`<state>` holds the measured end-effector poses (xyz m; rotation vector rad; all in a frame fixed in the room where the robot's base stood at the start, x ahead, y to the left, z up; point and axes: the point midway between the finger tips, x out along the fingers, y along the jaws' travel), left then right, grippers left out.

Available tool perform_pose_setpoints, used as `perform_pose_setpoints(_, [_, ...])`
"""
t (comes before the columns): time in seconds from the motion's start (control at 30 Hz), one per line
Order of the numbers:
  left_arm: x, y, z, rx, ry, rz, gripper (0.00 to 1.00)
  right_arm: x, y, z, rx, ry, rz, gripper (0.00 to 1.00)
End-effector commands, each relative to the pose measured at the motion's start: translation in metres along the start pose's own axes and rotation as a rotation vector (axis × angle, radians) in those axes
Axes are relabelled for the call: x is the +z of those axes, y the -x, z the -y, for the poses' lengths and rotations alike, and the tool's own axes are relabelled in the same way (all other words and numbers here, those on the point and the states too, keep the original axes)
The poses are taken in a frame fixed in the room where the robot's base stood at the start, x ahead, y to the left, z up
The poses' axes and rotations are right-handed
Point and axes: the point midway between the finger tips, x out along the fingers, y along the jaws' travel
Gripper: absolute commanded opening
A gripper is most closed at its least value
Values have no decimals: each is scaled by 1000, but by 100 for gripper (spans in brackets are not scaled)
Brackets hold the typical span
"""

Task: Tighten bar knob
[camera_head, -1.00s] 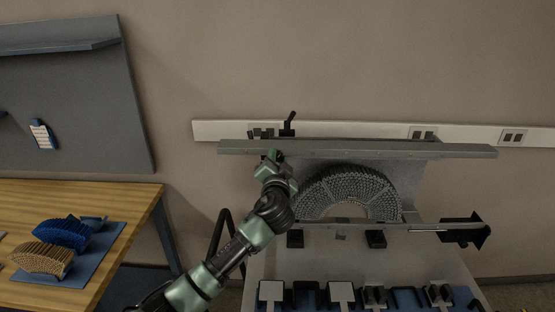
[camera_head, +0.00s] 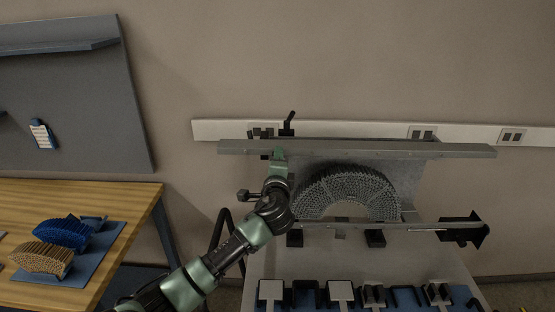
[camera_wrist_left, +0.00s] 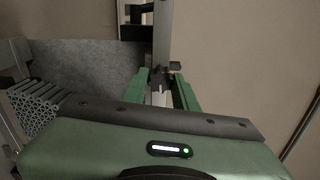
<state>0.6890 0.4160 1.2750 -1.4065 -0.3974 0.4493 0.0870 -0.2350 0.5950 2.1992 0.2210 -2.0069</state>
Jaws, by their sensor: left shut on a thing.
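The grey horizontal bar (camera_head: 360,149) runs across the top of the fixture, above the arched lattice specimen (camera_head: 347,192). My left gripper (camera_head: 278,156) is at the bar's left part, left of the specimen. In the left wrist view the green fingers of my left gripper (camera_wrist_left: 161,88) stand on either side of a small dark knob (camera_wrist_left: 158,79) and are shut on it. The knob is mostly hidden by the gripper in the head view. The lattice also shows at the left of the wrist view (camera_wrist_left: 34,106). My right gripper is not in view.
A black lever (camera_head: 289,124) stands up just behind the bar. A lower rail (camera_head: 400,227) crosses in front of the specimen, with a black piece (camera_head: 462,231) at its right end. A wooden table (camera_head: 100,195) with blue and tan lattice pieces stands at left.

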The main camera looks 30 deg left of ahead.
Motion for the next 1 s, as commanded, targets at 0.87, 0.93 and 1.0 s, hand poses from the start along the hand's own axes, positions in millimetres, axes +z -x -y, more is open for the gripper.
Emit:
perform_pose_setpoints(0.87, [1,0,-4,3,-835,-1,0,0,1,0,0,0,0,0])
perform_pose_setpoints(0.93, [1,0,-4,3,-902,-2,0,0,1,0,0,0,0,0])
perform_pose_setpoints(1.0, [1,0,-4,2,-969,-2,0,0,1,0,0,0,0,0])
